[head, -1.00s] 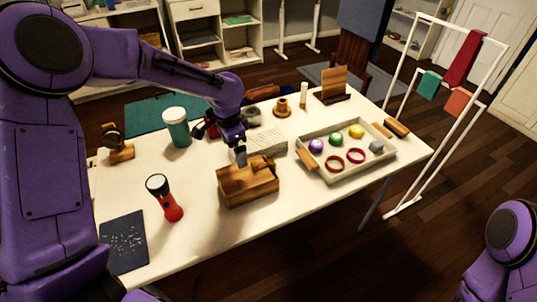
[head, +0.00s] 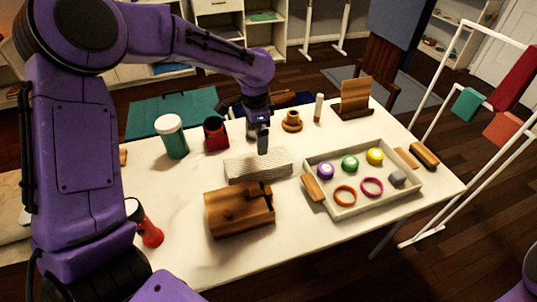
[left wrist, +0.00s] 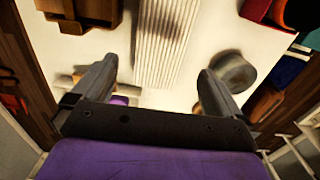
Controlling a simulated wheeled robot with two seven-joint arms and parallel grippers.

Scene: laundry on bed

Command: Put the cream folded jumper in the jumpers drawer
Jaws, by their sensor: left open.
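The cream folded jumper (head: 258,165) looks like a ribbed, flat block on the white table, behind the wooden box. In the left wrist view the cream jumper (left wrist: 165,35) runs up the middle, between and beyond my fingers. My left gripper (head: 262,146) is open and points down over the jumper, apparently just above it. In the left wrist view the two fingers of my left gripper (left wrist: 158,70) are wide apart with nothing clasped. A white drawer front (head: 212,5) shows at the back, but I cannot tell whether it is the jumpers drawer. My right gripper is out of view.
A wooden box (head: 238,212) stands in front of the jumper. A grey tray (head: 386,206) with rings and coloured round items is to the right. A green jar (head: 172,140), red box (head: 216,136) and red torch (head: 150,234) are to the left. The table's front middle is clear.

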